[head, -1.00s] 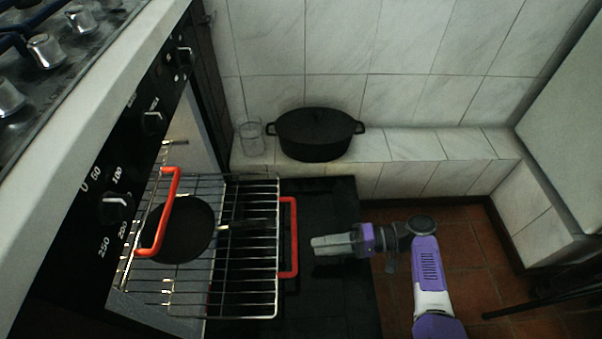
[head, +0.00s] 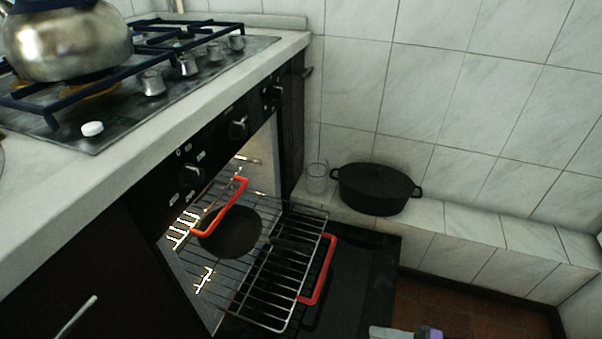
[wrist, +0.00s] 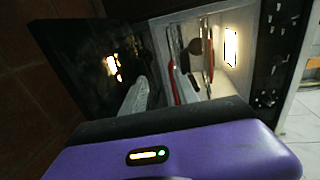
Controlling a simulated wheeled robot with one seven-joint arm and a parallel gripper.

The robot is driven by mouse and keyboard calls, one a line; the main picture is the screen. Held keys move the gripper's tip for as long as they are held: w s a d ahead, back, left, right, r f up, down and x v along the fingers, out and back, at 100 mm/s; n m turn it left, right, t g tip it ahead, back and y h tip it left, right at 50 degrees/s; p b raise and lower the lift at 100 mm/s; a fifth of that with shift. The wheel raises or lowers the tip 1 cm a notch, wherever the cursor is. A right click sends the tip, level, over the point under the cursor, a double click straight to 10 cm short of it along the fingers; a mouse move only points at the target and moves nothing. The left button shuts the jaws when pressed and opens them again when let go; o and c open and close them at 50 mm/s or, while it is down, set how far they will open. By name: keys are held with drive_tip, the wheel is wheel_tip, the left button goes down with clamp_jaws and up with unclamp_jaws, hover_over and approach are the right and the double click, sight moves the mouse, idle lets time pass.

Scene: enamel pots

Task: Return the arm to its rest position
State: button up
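My gripper (head: 400,333) shows only as a grey piece at the bottom edge of the head view, with a bit of my purple arm beside it. It is out in front of the open oven, apart from the rack. In the wrist view a pale grey finger (wrist: 135,100) sticks up above my purple wrist housing. I cannot make out the gap between the fingers, and I see nothing held. A dark pan (head: 231,232) lies on the wire oven rack (head: 285,290), its handle pointing right.
The oven door (head: 365,270) is open and lies flat. Red handles (head: 328,270) are on the rack. A black lidded pot (head: 375,188) and a glass (head: 316,178) stand on the tiled ledge. A kettle (head: 65,38) sits on the hob. Tiled floor (head: 440,310) is clear at right.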

drive_tip(key=shift+s+d, duration=0.15)
drive_tip(key=shift+d, duration=0.15)
drive_tip(key=w+d+f+m+t+h, duration=0.35)
drive_tip(key=w+d+f+h, duration=0.2)
drive_tip(key=d+h, duration=0.4)
drive_tip(key=s+d+r+t+h, duration=0.25)
drive_tip(key=s+d+h, duration=0.35)
drive_tip(key=s, duration=0.3)
drive_tip(key=s+a+r+n+t, duration=0.3)
drive_tip(key=s+a+r, duration=0.4)
drive_tip(key=r, duration=0.5)
drive_tip(key=s+a+r+n+t, duration=0.2)
drive_tip(key=s+a+r+n, duration=0.2)
drive_tip(key=s+r, duration=0.65)
drive_tip(key=s+a+r+g, duration=0.2)
drive_tip(key=s+a, duration=0.2)
drive_tip(key=s, duration=0.3)
wheel_tip(320, 180, up, 32)
drive_tip(key=p, duration=3.2)
drive_tip(key=shift+w+d+y, duration=0.15)
drive_tip(key=shift+w+y, duration=0.2)
drive_tip(key=shift+y, duration=0.1)
